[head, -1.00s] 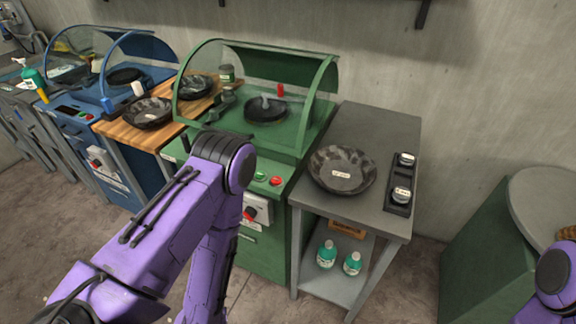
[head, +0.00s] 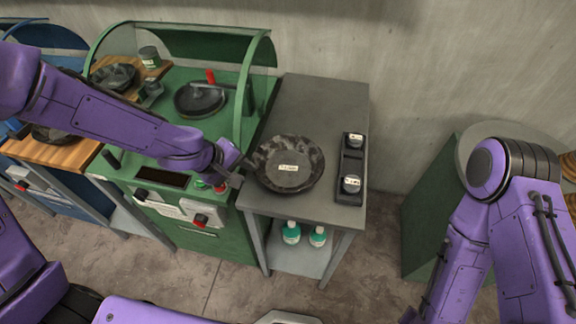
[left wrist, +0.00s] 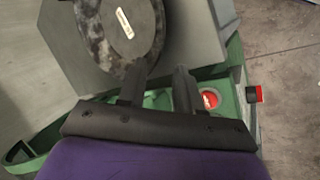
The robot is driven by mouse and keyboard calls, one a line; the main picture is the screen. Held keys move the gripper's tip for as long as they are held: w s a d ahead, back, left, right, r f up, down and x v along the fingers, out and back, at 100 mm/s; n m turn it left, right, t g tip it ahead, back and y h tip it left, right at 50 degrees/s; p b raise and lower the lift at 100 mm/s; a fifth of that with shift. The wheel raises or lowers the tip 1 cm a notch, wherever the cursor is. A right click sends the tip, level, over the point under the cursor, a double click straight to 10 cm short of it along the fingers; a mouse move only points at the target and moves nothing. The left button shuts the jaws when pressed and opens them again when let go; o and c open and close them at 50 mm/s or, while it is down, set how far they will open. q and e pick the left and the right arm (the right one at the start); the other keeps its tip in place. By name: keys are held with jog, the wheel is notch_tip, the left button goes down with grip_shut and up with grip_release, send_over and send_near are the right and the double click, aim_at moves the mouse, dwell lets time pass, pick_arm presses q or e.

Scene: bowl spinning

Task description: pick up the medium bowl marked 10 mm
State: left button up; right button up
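A round dark mottled bowl (head: 289,164) with a small white label sits on the grey side table (head: 318,110); the label is too small to read. In the left wrist view the bowl (left wrist: 118,45) is at the upper left. My left gripper (head: 240,168) is at the bowl's left edge, by the table's corner. In the left wrist view its two fingers (left wrist: 160,80) are apart with nothing seen held between them. The left fingertip is close to the bowl's rim; I cannot tell whether they touch. My right arm shows at the right, but its gripper is out of view.
A green machine (head: 215,230) with a curved clear hood stands left of the table. A dark rack (head: 349,188) with two labelled weights lies right of the bowl. Teal-labelled bottles (head: 291,233) stand on the lower shelf. Another bowl (head: 117,76) sits on the wooden board further left.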

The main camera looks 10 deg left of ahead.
aim_at(259, 176)
pick_arm(q)
jog(key=b+x, duration=0.2)
jog(key=x, duration=0.4)
jog(key=shift+d, duration=0.2)
jog(key=shift+w+d+f, duration=0.2)
jog(key=shift+w+f, duration=0.05)
jog(key=shift+f, duration=0.2)
jog(key=shift+r, duration=0.1)
grip_shut()
